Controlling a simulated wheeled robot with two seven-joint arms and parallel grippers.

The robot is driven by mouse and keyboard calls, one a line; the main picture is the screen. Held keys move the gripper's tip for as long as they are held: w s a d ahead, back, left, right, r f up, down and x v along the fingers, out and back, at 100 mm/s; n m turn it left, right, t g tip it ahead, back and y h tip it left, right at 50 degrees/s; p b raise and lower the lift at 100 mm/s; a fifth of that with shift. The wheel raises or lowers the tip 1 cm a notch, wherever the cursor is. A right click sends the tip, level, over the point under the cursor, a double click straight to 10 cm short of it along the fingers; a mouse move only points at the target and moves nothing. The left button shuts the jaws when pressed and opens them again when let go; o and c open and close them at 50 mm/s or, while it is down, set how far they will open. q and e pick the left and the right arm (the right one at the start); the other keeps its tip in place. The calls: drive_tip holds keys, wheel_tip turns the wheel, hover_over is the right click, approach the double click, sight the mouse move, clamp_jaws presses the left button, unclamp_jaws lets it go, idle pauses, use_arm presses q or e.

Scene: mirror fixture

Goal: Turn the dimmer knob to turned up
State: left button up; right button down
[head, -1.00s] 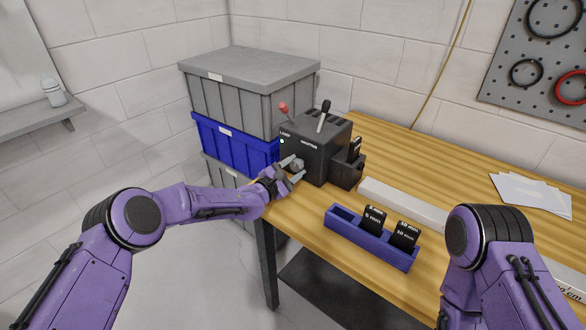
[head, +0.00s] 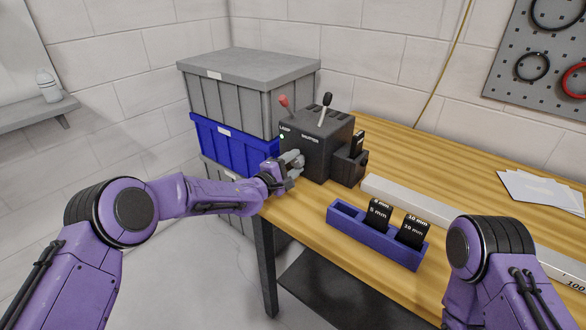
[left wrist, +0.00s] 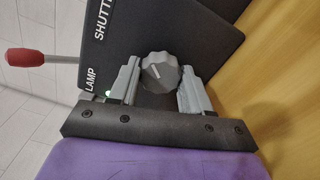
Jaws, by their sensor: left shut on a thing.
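The dimmer knob is a round grey ribbed knob with a white pointer line, seen in the left wrist view (left wrist: 160,73) on the front of a dark control box (head: 318,148). My left gripper (head: 292,165) is at the lower front of the box, with its fingers on both sides of the knob and shut on it. In the left wrist view the fingers (left wrist: 160,85) flank the knob. In the head view the fingers mostly hide the knob. My right gripper is out of view; only part of my right arm shows.
A red-tipped lever (head: 284,102) and a black-tipped lever (head: 325,105) stand on the box. A small green light (head: 282,137) shows beside the LAMP label. Stacked bins (head: 245,85) stand behind left. A blue holder (head: 372,238) with dark plates sits on the wooden bench (head: 430,165).

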use_arm(q)
drive_tip(key=shift+f+m, duration=0.1)
drive_tip(key=shift+m, duration=0.4)
drive_tip(key=shift+d, duration=0.1)
drive_tip(key=o, duration=1.1)
drive_tip(key=shift+c, duration=0.2)
drive_tip(key=b+v, duration=0.2)
drive_tip(key=v, duration=0.8)
drive_tip(key=shift+s, duration=0.3)
